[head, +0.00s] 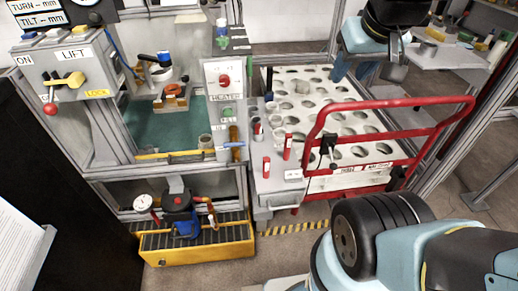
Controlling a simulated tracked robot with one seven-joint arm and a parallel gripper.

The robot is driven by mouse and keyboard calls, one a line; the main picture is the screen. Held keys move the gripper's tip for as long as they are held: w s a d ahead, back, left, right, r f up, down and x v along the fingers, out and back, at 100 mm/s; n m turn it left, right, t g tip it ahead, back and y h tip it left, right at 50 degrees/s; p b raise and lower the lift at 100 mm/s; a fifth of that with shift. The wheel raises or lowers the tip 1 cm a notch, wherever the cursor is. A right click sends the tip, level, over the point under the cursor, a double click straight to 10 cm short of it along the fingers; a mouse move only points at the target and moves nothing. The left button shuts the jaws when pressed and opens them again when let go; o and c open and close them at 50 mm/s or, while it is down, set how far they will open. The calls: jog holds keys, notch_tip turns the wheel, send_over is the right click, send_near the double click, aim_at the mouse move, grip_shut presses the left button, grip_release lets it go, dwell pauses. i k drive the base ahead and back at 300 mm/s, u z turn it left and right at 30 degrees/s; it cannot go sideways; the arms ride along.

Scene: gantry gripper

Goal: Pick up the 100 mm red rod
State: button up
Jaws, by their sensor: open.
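Two short upright red pieces stand on the grey shelf left of the perforated white table: a nearer red rod (266,167) and a farther red rod (287,148). I cannot tell from this view which one is 100 mm long. My gripper (367,71) hangs at the upper right, over the back of the white table. It is open, and nothing shows between its fingers. It is apart from both red rods, well behind and to the right of them.
The white table (343,123) has many round holes. A red tubular handle frame (398,104) stands across its right side. Small cups (275,121) stand near its left edge. Left are a control box (73,74), a heater panel (224,82) and a yellow-trayed pump (180,217).

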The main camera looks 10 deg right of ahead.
aim_at(267, 160)
jog(key=u, duration=1.6)
jog(key=k, duration=1.3)
jog(key=z, duration=1.5)
jog(key=i, duration=1.05)
jog(key=u, duration=0.05)
